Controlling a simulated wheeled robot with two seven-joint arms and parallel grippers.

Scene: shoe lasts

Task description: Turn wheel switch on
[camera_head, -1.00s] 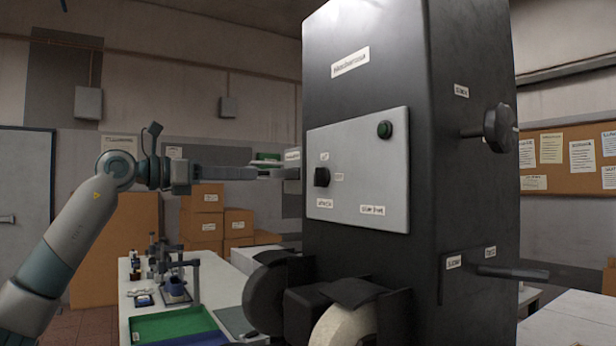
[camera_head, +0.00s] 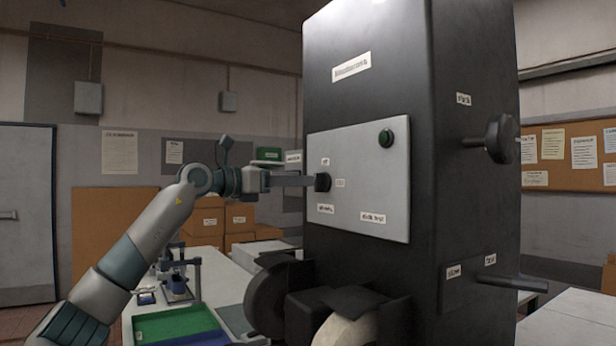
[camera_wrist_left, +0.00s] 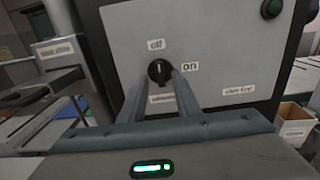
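The wheel switch is a round black knob (camera_head: 322,182) on the light grey panel (camera_head: 372,150) of a tall black machine. In the left wrist view the knob (camera_wrist_left: 159,71) has a roughly upright white mark, with an "off" label above it and an "on" label to its right. My left gripper (camera_head: 308,181) reaches the knob from the left in the head view. In the wrist view its fingers (camera_wrist_left: 159,84) are apart, one on each side of the knob; firm contact is not visible. My right gripper is not in view.
A green button (camera_head: 386,138) sits higher on the panel. Grinding wheels (camera_head: 268,300) stick out below it. A lever (camera_head: 512,280) and a hand knob (camera_head: 500,138) project from the machine's right side. A table with a green tray (camera_head: 175,326) stands at left.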

